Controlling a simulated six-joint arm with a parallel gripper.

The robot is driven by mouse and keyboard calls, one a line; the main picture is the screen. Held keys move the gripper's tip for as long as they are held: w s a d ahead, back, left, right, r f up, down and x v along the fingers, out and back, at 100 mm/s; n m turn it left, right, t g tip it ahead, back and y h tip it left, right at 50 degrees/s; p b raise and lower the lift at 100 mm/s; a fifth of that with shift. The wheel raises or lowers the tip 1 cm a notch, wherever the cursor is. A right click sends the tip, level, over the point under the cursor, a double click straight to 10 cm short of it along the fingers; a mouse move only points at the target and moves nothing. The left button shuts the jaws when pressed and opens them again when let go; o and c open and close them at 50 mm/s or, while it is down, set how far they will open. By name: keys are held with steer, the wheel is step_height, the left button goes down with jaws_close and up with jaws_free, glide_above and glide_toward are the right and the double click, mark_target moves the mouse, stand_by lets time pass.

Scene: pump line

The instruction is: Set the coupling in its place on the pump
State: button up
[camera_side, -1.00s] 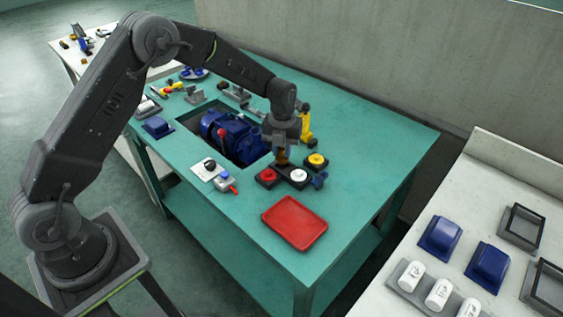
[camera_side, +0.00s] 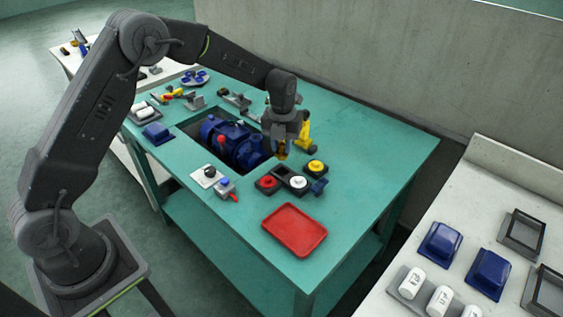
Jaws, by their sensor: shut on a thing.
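The blue pump (camera_side: 238,147) lies in a rectangular recess in the green bench. My gripper (camera_side: 281,152) points down at the pump's right end, above the bench. It is shut on a small orange-brown piece (camera_side: 282,150), which I take to be the coupling. The fingers hide much of it, and its exact shape is too small to tell. I cannot tell whether it touches the pump; it appears above and beside it.
A dark holder with red (camera_side: 267,182), white (camera_side: 298,181) and yellow (camera_side: 316,166) round parts stands right of the pump. A yellow upright part (camera_side: 304,133) stands just behind my gripper.

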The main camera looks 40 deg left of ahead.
mark_target(282, 144)
step_height(282, 144, up, 13)
steer(key=w+a+n, duration=0.2)
steer(key=a+n, duration=0.1)
steer(key=a, duration=0.5)
steer(key=w+a+n, duration=0.3)
steer(key=a, duration=0.5)
steer(key=shift+s+f, duration=0.15)
steer(key=shift+f, duration=3.9)
steer(key=shift+s+f, duration=0.1)
steer(key=shift+f, duration=3.9)
steer(key=shift+f, duration=0.25)
steer(key=o, duration=0.9)
steer(key=shift+r, duration=3)
